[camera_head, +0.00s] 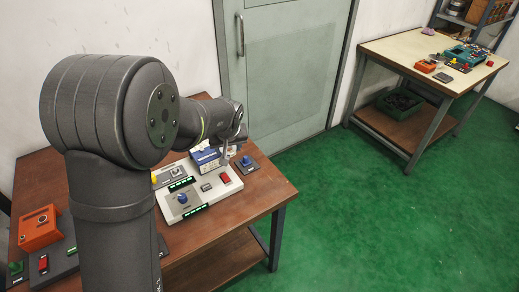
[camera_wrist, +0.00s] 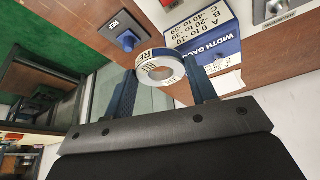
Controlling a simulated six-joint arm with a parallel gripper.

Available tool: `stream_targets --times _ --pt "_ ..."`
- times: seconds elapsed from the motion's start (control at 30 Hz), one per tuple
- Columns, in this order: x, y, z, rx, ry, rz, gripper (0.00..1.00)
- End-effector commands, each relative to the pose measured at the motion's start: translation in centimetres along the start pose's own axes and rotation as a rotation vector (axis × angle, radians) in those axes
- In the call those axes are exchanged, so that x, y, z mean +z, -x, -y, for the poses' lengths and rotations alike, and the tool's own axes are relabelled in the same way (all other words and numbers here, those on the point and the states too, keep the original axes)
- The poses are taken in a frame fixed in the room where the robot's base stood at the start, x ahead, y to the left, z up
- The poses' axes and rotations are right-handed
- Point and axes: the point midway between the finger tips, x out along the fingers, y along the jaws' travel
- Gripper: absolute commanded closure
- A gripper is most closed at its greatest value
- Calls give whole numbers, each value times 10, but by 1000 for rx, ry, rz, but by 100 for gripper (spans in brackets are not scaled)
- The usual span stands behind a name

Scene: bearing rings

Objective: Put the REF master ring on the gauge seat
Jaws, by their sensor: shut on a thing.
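In the wrist view, the REF master ring (camera_wrist: 153,56), pale with a dark REF label, sits between the two fingers of my gripper (camera_wrist: 162,80). The gripper is shut on it, and the ring is held at the fingertips. In the head view my gripper (camera_head: 229,150) is over the back right of the workbench; the ring cannot be made out there. A grey plate with a blue post (camera_wrist: 125,38) lies apart from the ring; the plate also shows in the head view (camera_head: 246,164). On the pale gauge panel (camera_head: 226,192), a blue piece stands on a grey plate (camera_head: 183,205); I cannot tell which part is the gauge seat.
A blue and white WIDTH GAUGE box (camera_wrist: 205,38) stands close to the ring, also seen in the head view (camera_head: 206,158). A red button (camera_head: 225,178) is on the panel. An orange box (camera_head: 39,228) is at the left. Another table (camera_head: 400,50) is far right.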

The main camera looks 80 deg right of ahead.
Motion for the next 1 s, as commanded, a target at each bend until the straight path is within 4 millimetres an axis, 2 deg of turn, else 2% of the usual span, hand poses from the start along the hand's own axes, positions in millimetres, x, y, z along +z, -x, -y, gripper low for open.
stream_targets --times 0.03,0.2,0.3,0.4,0.5,0.6,1.0 --pt "-7 -2 29 -18 43 -1 78" --pt "-18 -8 106 -67 158 0 78" --pt "-20 -9 141 -88 211 0 78" --pt "-21 -9 166 -103 249 -2 78" --pt "-21 -9 180 -112 271 -2 78" --pt "-20 -11 186 -116 279 -1 78" --pt "-7 -39 186 -117 279 1 78"
